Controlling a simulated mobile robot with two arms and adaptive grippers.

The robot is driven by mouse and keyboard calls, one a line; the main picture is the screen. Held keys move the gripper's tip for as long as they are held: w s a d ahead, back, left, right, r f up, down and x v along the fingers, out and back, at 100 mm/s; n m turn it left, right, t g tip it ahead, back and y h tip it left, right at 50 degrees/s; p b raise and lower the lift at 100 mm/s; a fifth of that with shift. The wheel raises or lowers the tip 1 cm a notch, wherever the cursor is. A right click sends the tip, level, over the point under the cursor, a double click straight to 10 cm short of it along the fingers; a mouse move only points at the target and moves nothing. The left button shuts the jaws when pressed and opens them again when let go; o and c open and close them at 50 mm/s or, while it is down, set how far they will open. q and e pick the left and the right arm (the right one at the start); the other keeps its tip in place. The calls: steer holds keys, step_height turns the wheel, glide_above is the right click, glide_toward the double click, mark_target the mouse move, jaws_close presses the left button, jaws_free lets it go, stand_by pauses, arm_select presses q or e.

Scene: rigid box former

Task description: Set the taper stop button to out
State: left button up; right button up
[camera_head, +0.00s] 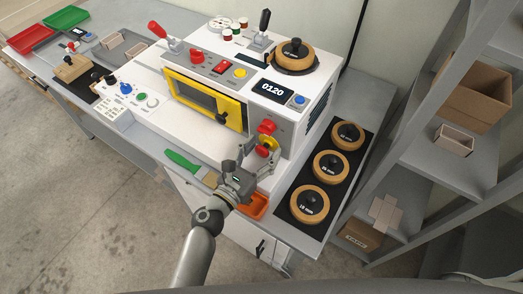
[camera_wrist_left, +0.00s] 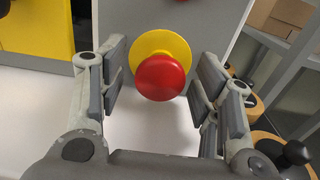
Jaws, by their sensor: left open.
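A red mushroom button (camera_head: 261,151) on a yellow round collar (camera_head: 271,141) sits low on the grey front panel of the white machine; I take it for the taper stop button. In the left wrist view the red button (camera_wrist_left: 161,78) is near the middle, with its yellow collar (camera_wrist_left: 157,42) behind it. My left gripper (camera_head: 258,160) is open in front of the panel. In the left wrist view its fingers (camera_wrist_left: 160,85) stand on both sides of the button, with gaps left and right. My right gripper is not in view.
Another red control (camera_head: 267,127) sits just above the button. A yellow-framed window (camera_head: 207,100) is to the left. An orange tray (camera_head: 256,206) and a green-handled brush (camera_head: 184,161) lie on the bench near my arm.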

arm_select(q)
steer(key=v, duration=1.2)
stand_by(0.4)
